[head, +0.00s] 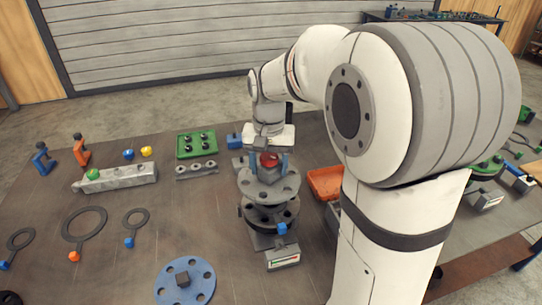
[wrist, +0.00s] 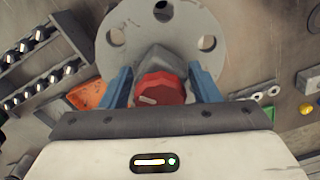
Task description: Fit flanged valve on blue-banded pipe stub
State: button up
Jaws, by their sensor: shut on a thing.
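The flanged valve has a wide grey flange with bolt holes (head: 262,188) and a red cap; in the wrist view its flange (wrist: 190,22) and red cap (wrist: 160,90) show clearly. My gripper (head: 269,163) is shut on the valve body, with one blue finger on each side, as the wrist view shows (wrist: 160,88). Below the valve in the head view stands a dark flanged pipe stub (head: 268,218) with blue parts at its side. The valve flange is over the stub and looks roughly level. I cannot tell whether the two flanges touch. The stub's band is not clearly seen.
A blue holed disc (head: 185,283) lies at the front. A green tray (head: 197,144) is left, an orange tray (head: 325,183) right. Ring tools (head: 84,224) lie on the left of the table.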

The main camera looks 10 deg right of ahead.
aim_at(271, 184)
jog(key=shift+d+f+b, duration=0.2)
jog(key=shift+f+b, duration=1.65)
jog(key=shift+f, duration=0.5)
jog(key=shift+s, duration=0.25)
jog(key=shift+f, duration=0.1)
jog(key=shift+f+b, duration=0.35)
jog(key=shift+f, duration=0.1)
jog(key=shift+f, duration=0.15)
jog(key=shift+f, duration=0.3)
